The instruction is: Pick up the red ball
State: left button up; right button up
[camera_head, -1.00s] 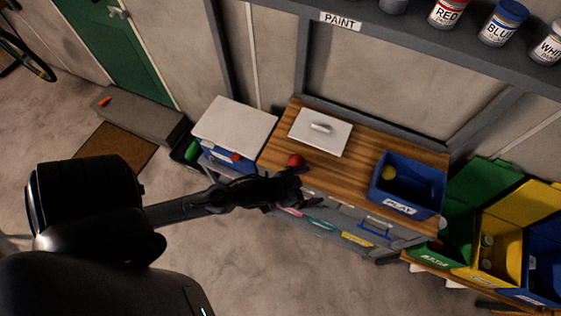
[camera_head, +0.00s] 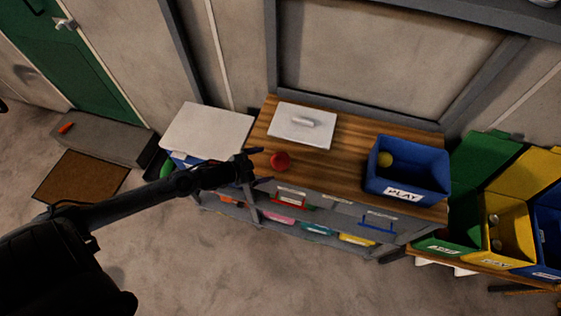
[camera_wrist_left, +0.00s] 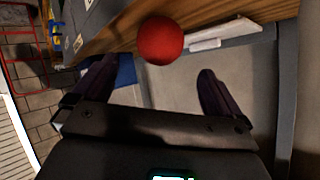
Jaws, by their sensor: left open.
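The red ball (camera_head: 280,161) rests on the wooden bench top (camera_head: 345,150) near its front left edge. My left gripper (camera_head: 260,166) is open, its fingertips close to the ball's left side in the head view. In the left wrist view the red ball (camera_wrist_left: 161,40) shows beyond the two spread fingers of the left gripper (camera_wrist_left: 152,82), nearer the left finger. The space between the fingers is empty. My right gripper is in neither view.
A white lid (camera_head: 302,126) with a handle lies behind the red ball. A white-topped unit (camera_head: 207,130) stands left. Green (camera_head: 447,236) and yellow (camera_head: 506,230) bins stand right.

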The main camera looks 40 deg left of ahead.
aim_at(274, 162)
pick_arm(q)
jog(key=shift+x, duration=3.3)
jog(key=shift+s+f, duration=0.1)
jog(key=c, duration=1.2)
